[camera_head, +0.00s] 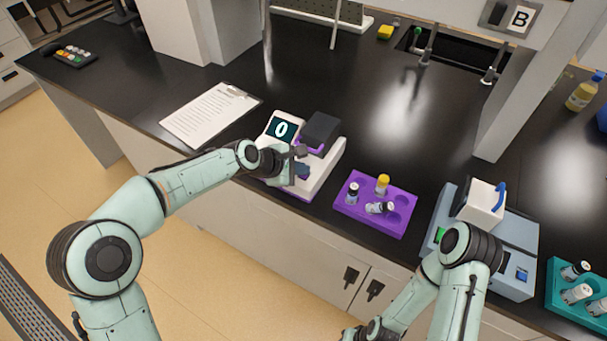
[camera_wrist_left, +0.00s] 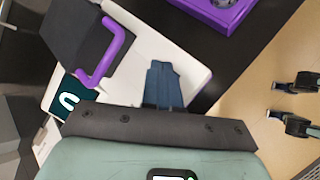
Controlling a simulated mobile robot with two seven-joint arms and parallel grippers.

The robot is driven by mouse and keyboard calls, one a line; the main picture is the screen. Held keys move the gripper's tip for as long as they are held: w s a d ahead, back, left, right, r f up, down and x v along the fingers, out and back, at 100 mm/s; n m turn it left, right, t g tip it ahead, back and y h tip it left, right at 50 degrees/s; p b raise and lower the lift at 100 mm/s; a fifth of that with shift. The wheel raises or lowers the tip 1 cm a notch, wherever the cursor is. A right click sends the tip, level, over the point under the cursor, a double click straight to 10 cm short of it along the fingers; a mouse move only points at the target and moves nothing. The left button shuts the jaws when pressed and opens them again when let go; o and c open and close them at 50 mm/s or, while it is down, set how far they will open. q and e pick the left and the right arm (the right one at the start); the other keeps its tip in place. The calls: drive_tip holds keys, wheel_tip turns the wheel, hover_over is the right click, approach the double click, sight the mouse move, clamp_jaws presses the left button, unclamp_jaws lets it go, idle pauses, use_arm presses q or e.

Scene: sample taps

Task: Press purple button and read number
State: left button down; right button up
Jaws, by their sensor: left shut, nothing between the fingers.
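A white device (camera_head: 325,173) stands near the counter's front edge, with a dark screen (camera_head: 282,129) that reads 0. It has a dark grey block (camera_head: 321,129) on top and purple parts below it. In the left wrist view a purple handle-shaped bar (camera_wrist_left: 108,50) runs along the dark block (camera_wrist_left: 75,35). I cannot make out a separate purple button. My left gripper (camera_head: 302,172) is over the front of the device; its dark blue fingers (camera_wrist_left: 163,82) are together and empty, over the white body. Contact cannot be told.
A purple rack (camera_head: 348,206) with several vials is right of the device. A clipboard (camera_head: 210,115) lies to the left. A grey-blue machine (camera_head: 517,233) and teal rack (camera_head: 563,303) are at right. A sink (camera_head: 455,68) is behind. The counter behind the purple rack is clear.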

sight(300, 179)
use_arm(q)
drive_tip(key=shift+f, duration=0.25)
use_arm(e)
drive_tip(key=shift+s+f, duration=0.1)
drive_tip(key=shift+f, duration=0.05)
use_arm(q)
drive_tip(key=shift+r, duration=0.15)
drive_tip(key=shift+r+p, duration=0.35)
drive_tip(key=shift+r, duration=0.3)
use_arm(e)
drive_tip(key=shift+w+r, duration=0.45)
drive_tip(key=shift+r, duration=0.15)
use_arm(q)
drive_tip(key=shift+r, duration=0.15)
